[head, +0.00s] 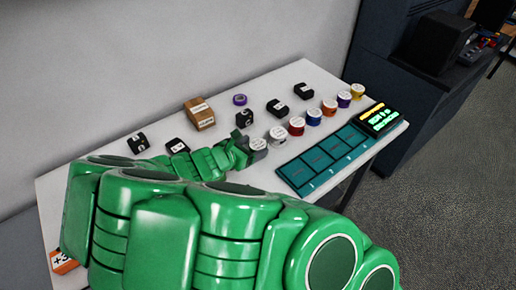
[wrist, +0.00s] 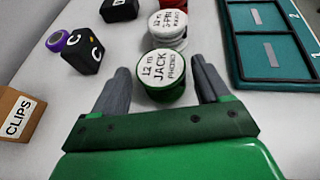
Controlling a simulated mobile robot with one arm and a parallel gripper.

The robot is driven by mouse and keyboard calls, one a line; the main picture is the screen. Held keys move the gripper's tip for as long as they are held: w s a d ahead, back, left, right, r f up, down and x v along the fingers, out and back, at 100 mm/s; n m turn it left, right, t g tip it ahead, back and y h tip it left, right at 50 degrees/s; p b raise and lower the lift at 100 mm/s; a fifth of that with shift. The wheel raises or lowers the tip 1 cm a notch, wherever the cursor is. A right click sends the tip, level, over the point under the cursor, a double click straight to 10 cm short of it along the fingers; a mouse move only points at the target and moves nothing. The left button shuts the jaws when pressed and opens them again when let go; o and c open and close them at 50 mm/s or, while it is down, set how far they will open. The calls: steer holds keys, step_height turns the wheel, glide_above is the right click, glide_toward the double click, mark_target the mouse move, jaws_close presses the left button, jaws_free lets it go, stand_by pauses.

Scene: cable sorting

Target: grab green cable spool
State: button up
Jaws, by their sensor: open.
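The fingers are open, with a narrow gap on each side of the spool. In the head view my gripper (head: 249,147) is at the near end of the row of spools. The spool (head: 258,144) shows there mostly as a white top, its lower part hidden by a finger.
A white spool (head: 278,133) and a red spool (head: 296,126) stand beyond, with several more along the row. A teal compartment tray (head: 281,173) lies to the right. Black blocks, a purple ring (head: 239,99) and a brown CLIPS box (head: 199,114) stand to the left.

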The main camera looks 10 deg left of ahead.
steer(key=shift+w+d+f, duration=0.3)
steer(key=shift+w+d, duration=0.1)
steer(key=shift+w, duration=0.1)
steer(key=shift+c, duration=0.2)
steer(key=c, duration=0.8)
steer(key=shift+r, duration=0.1)
steer(key=shift+c, duration=0.2)
